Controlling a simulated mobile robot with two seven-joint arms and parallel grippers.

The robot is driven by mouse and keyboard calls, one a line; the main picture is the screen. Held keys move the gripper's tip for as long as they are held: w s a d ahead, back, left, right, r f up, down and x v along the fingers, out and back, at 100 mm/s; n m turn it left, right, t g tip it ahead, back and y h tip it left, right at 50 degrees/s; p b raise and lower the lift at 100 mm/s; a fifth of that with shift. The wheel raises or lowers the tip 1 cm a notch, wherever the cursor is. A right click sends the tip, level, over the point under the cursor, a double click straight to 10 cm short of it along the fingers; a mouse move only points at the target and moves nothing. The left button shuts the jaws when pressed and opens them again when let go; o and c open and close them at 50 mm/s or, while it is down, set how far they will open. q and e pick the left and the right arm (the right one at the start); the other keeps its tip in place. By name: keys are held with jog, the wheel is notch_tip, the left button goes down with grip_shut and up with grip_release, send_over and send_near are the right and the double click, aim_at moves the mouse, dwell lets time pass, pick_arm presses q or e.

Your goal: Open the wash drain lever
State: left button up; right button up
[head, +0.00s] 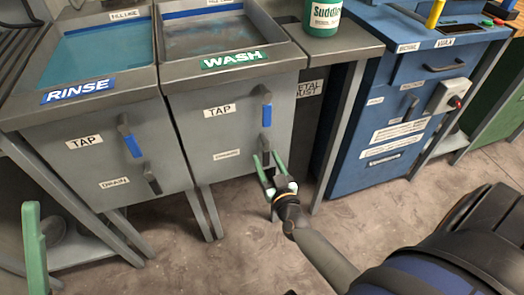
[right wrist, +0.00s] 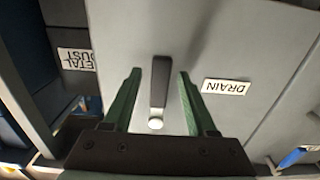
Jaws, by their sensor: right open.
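The wash drain lever (head: 265,144) is a short dark handle on the front of the grey wash sink (head: 195,135), right of a small drain label (head: 226,155). My right gripper (head: 267,156) is open just in front of it. In the right wrist view, the lever (right wrist: 159,83) lies between the two green fingers (right wrist: 158,72), with a gap visible on each side. Its pale round end points toward the gripper's base. The drain label (right wrist: 225,87) reads upside down there. One green finger of my left gripper (head: 34,245) shows at the lower left; its opening is unclear.
The wash tap lever (head: 267,113) with a blue grip is just above. The rinse sink (head: 60,135) adjoins on the left, with its own tap lever (head: 131,138) and drain lever (head: 152,180). A blue cabinet (head: 385,110) stands to the right. A green bottle (head: 322,17) is on the counter.

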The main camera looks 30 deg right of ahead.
jog(key=shift+w+d, duration=0.1)
jog(key=shift+w, duration=0.3)
jog(key=shift+c, duration=0.4)
grip_shut()
jog(key=shift+r, duration=0.1)
dwell(0.8)
